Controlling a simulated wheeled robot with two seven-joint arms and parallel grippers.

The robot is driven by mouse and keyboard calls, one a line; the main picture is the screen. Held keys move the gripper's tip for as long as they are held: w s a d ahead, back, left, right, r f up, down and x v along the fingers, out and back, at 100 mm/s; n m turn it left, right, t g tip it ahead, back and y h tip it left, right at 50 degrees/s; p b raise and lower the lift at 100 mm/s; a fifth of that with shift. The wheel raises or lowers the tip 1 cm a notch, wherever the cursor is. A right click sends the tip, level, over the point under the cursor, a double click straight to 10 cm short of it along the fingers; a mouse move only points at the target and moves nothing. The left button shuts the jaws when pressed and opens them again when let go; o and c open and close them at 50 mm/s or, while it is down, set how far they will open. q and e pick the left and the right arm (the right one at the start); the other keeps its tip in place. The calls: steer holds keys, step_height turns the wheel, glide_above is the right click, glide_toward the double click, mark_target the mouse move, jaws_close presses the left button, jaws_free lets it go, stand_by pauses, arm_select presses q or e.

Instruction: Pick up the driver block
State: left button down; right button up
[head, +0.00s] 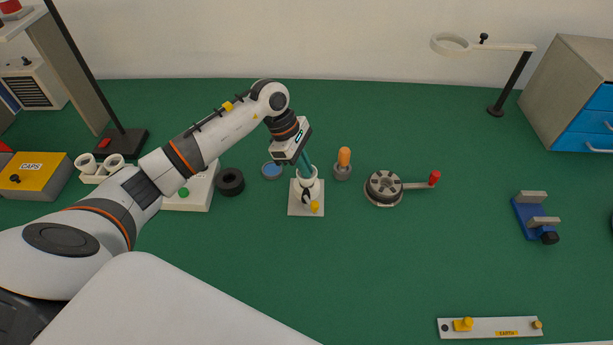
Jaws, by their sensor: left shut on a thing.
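My left gripper (302,163) reaches in from the left and points down over a white round holder (318,187) on a square pale base plate (294,209). My right gripper is not in view.
A black ring (230,182), a blue-topped disc (271,171), an orange-handled tool in a grey cup (343,172) and a cranked reel (383,188) stand close by. A blue clamp (527,217) is at right, an EARTH bar (482,328) at front right.

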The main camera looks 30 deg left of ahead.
arm_select(q)
steer(key=shift+f, duration=0.2)
step_height(320, 180, up, 15)
steer(key=shift+f, duration=0.2)
stand_by(0.8)
steer(key=shift+w, duration=0.15)
